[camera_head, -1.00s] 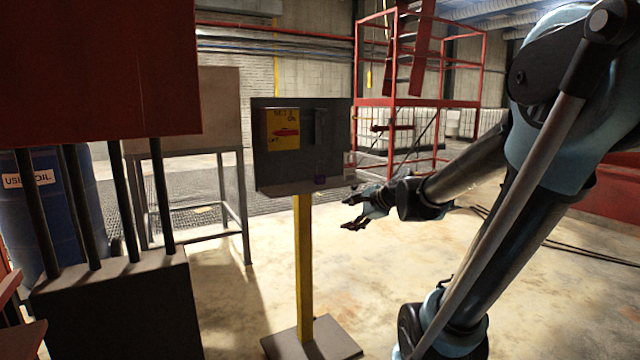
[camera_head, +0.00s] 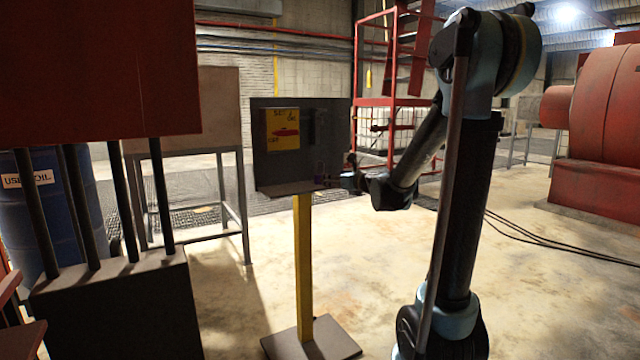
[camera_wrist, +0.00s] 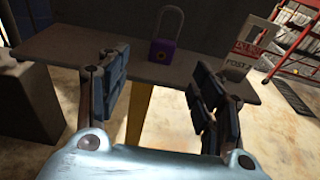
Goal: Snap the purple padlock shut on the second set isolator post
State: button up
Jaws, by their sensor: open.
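The purple padlock (camera_wrist: 163,50) stands upright on the grey shelf (camera_wrist: 75,43) in the wrist view, its pale shackle pointing up. I cannot tell whether the shackle is latched. In the head view the padlock (camera_head: 320,180) is a small dark purple patch. The isolator post (camera_head: 304,260) is a yellow column carrying a grey panel with a yellow plate (camera_head: 282,130) and red handle; its set number is hard to read. My gripper (camera_head: 349,174) is at the shelf's right end. In the wrist view my gripper (camera_wrist: 159,66) is open, its fingers either side of and short of the padlock.
A white card (camera_wrist: 246,45) reading "POST" stands on the shelf right of the padlock. A dark machine block (camera_head: 115,310) and blue oil drum (camera_head: 45,215) stand at left. A red machine (camera_head: 600,130) is at right. Cables lie on the otherwise open floor.

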aim_at(320, 175)
jog(key=x, duration=0.8)
jog(key=shift+w+a, duration=0.1)
jog(key=shift+w+d+r+x, duration=0.1)
jog(key=shift+x, duration=0.75)
jog(key=shift+w+d+r+x, duration=0.1)
jog(key=shift+x, duration=0.8)
jog(key=shift+w+d+r+x, duration=0.1)
jog(key=shift+x, duration=0.75)
jog(key=c, duration=1.2)
